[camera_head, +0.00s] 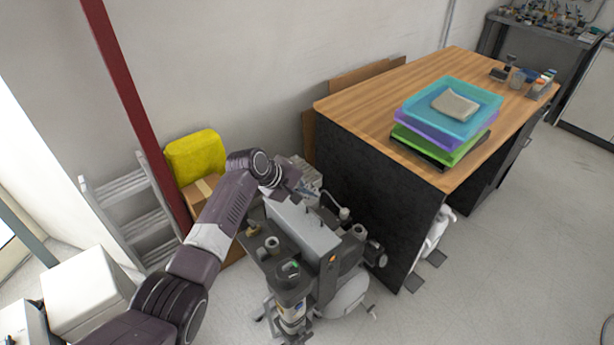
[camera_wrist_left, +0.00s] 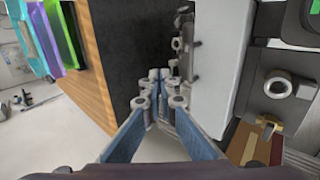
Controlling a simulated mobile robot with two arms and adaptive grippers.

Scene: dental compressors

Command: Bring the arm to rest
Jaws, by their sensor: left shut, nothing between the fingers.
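My left arm (camera_head: 215,235) reaches in from the lower left of the head view, and its wrist bends over the dental compressor (camera_head: 305,235). My left gripper (camera_head: 315,197) is above the compressor's back part, near its grey box-shaped housing. In the left wrist view the gripper's fingers (camera_wrist_left: 160,78) meet at their tips with nothing between them. The compressor's light housing (camera_wrist_left: 217,65) fills the right of that view, close beside the fingers; I cannot tell whether they touch it. My right gripper is not in either view.
A wooden-topped desk (camera_head: 360,98) with a dark side panel stands right of the compressor, bearing stacked coloured trays (camera_head: 480,98). A yellow object (camera_head: 195,155), cardboard box (camera_head: 203,190), ladder (camera_head: 120,200) and red post (camera_head: 125,90) are at left. Floor (camera_head: 480,285) at lower right is mostly clear.

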